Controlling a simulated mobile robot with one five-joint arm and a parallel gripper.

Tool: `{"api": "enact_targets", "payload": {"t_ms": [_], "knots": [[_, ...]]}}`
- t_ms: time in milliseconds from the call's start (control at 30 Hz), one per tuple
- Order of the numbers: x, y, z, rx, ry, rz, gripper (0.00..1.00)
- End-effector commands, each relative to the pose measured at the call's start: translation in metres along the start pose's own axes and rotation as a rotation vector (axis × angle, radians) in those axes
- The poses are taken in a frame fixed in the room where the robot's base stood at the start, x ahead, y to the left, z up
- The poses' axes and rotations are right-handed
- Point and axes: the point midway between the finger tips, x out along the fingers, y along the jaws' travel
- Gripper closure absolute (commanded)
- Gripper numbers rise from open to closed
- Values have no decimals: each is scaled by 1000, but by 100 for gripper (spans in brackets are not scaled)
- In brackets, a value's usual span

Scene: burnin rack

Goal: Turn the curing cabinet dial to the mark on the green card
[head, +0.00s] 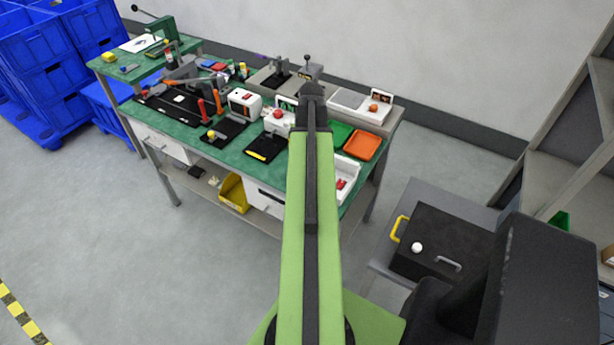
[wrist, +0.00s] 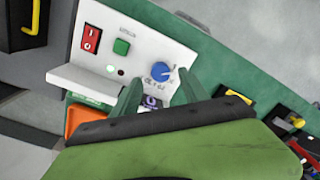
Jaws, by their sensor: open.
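The curing cabinet's white panel (wrist: 120,50) fills the upper middle of the wrist view. Its blue dial (wrist: 162,70) has small marks printed around it, too blurred to read, and I cannot tell where its pointer stands. My gripper (wrist: 161,78) is open, its two green fingers on either side of the dial in the picture. I cannot tell whether they reach or touch it. A small green strip with pale lettering (wrist: 91,101) shows at the panel's lower edge; I cannot tell whether it is the green card. In the head view, my arm hides the dial and gripper.
A red rocker switch (wrist: 91,39), a green button (wrist: 121,46) and small lamps sit left of the dial. An orange tray (head: 361,145) lies on the green bench (head: 236,153). A black case with a yellow handle (head: 398,229) stands right of the bench. Open floor lies in front.

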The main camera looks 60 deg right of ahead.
Motion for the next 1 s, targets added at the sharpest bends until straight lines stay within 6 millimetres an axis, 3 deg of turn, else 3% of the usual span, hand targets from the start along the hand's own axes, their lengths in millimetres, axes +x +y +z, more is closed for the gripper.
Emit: {"api": "enact_targets", "payload": {"t_ms": [33, 133, 467, 867, 1000], "knots": [[21, 0, 0, 0, 0, 0, 48], [34, 0, 0, 0, 0, 0, 48], [36, 0, 0, 0, 0, 0, 48], [36, 1, 0, 1, 0, 0, 98], [36, -3, 5, 0, 0, 0, 100]]}}
